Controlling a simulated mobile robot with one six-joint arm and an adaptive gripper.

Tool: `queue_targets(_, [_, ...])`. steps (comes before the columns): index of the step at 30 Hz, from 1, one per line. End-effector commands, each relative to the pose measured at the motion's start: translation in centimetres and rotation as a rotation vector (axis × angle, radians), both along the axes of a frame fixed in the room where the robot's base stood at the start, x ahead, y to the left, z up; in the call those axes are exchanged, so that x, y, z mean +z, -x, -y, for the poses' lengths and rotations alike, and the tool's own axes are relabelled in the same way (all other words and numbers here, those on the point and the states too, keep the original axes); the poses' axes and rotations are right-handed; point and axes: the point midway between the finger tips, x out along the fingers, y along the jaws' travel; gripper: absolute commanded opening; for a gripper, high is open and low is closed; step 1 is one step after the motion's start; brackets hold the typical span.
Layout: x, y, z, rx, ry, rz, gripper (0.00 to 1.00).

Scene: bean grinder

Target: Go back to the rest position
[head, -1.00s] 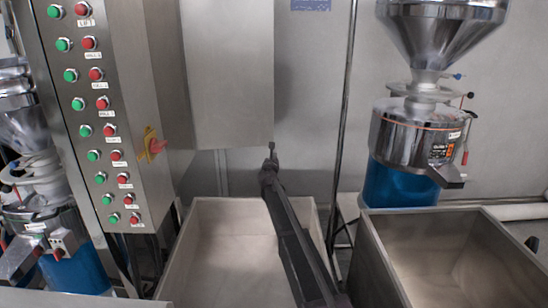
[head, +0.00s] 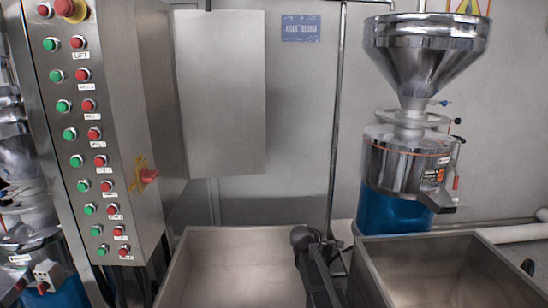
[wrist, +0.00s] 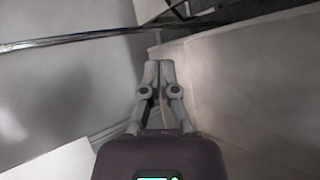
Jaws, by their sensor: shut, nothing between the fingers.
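My gripper (wrist: 158,66) is in the wrist view, its two grey fingers together at the tips with nothing between them. It points into a space beside a pale, wall-like surface on the right. In the head view my dark arm (head: 318,268) is low, in front of the right side of the middle metal bin. My gripper cannot be made out clearly there. The arm's rounded upper end is near the bin's back right corner.
A control cabinet (head: 133,120) with green and red buttons stands at left. A grey box (head: 222,95) hangs at the back. The middle bin (head: 225,275) and right bin (head: 430,265) are open. A grinder (head: 408,160) with a steel hopper and blue base stands behind the right bin.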

Motion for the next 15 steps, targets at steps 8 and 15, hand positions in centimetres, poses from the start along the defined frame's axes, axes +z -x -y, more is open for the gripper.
queue_targets(8, [-5.1,14.6,2.2,-0.468,-0.497,-0.091,0.0])
queue_targets(15, [-7.4,25.5,0.9,-0.856,-0.811,-0.216,0.0])
